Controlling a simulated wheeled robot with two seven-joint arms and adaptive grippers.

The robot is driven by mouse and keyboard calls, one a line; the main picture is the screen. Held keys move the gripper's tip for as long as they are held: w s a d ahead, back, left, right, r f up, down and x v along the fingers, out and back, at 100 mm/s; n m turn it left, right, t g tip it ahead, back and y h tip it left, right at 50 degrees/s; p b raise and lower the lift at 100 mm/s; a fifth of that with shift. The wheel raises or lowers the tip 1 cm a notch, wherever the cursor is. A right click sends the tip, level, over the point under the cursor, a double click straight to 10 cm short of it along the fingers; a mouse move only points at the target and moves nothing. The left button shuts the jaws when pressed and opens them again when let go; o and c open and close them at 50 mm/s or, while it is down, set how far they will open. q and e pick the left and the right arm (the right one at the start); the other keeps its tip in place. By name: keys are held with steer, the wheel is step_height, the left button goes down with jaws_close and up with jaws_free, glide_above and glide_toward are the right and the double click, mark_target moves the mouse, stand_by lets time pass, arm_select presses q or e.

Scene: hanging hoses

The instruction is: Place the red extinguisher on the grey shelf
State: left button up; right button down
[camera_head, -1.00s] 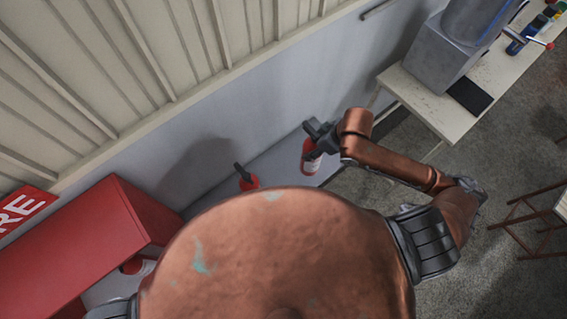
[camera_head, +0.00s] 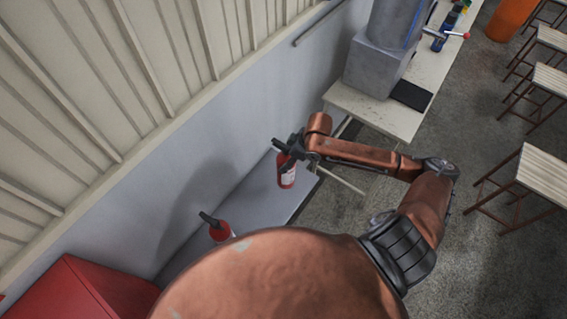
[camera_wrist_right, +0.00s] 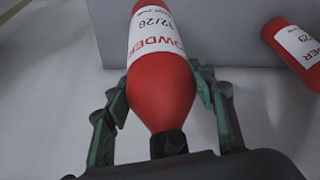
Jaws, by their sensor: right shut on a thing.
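My right gripper (camera_head: 286,148) is shut on a red extinguisher (camera_head: 288,176) with a white label, gripping it near its neck. In the right wrist view the held extinguisher (camera_wrist_right: 160,80) lies between the two fingers. The grey shelf (camera_head: 262,203) runs along the wall, and the held extinguisher appears over its far right end; I cannot tell whether its base touches. A second red extinguisher (camera_head: 222,231) stands on the shelf to the left, partly hidden by my body. It also shows at the right of the right wrist view (camera_wrist_right: 296,52). My left gripper is out of view.
A red cabinet (camera_head: 85,290) is at lower left. A pale workbench (camera_head: 375,113) with a grey machine (camera_head: 378,68) stands beyond the shelf. Stools (camera_head: 540,172) stand on the right. The shelf between the two extinguishers looks clear.

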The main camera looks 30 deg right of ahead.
steer(key=shift+w+d+f+p, duration=0.15)
steer(key=shift+w+d+f, duration=0.05)
steer(key=shift+f, duration=0.6)
steer(key=shift+w+d+f+p, duration=0.2)
steer(key=shift+f, duration=0.55)
steer(key=shift+w+d+f+p, duration=0.15)
steer(key=shift+w+d+f, duration=0.05)
steer(key=shift+f, duration=0.6)
steer(key=c, duration=0.9)
jaws_free()
steer(key=shift+s+f, duration=0.15)
steer(key=shift+f, duration=0.1)
steer(key=v, duration=1.2)
steer(key=shift+a+r+b, duration=0.1)
steer(key=shift+r+b, duration=0.1)
steer(key=shift+b, duration=0.1)
